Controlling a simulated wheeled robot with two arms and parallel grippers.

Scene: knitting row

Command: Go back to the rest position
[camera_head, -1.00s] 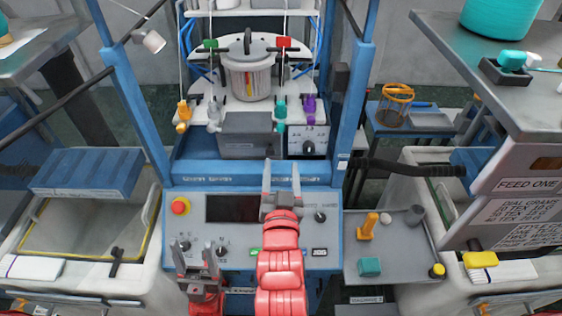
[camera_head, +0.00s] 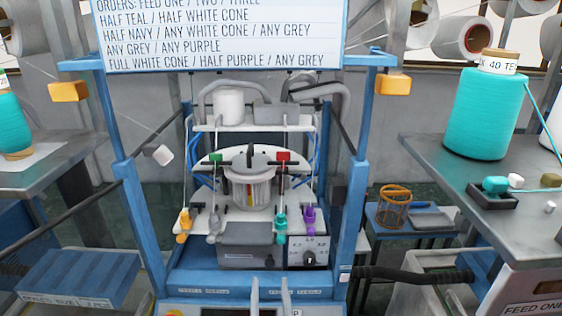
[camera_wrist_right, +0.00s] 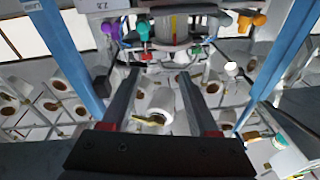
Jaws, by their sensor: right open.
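My right gripper (camera_head: 270,298) shows only its two grey fingertips at the bottom middle of the head view, in front of the blue knitting machine (camera_head: 250,283). Its fingers are apart with nothing between them. In the right wrist view the gripper (camera_wrist_right: 160,85) also shows both dark fingers spread, with only background in the gap. My left gripper is outside the head view. The machine's round cylinder (camera_head: 250,187) stands upright behind the gripper, apart from it.
A teal cone (camera_head: 485,112) stands on the grey right table (camera_head: 430,160). Another teal cone (camera_head: 12,125) is at the left edge. An orders board (camera_head: 220,40) hangs above the machine. A black padded bar (camera_head: 410,275) juts out at right. An orange wire basket (camera_head: 394,205) stands behind.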

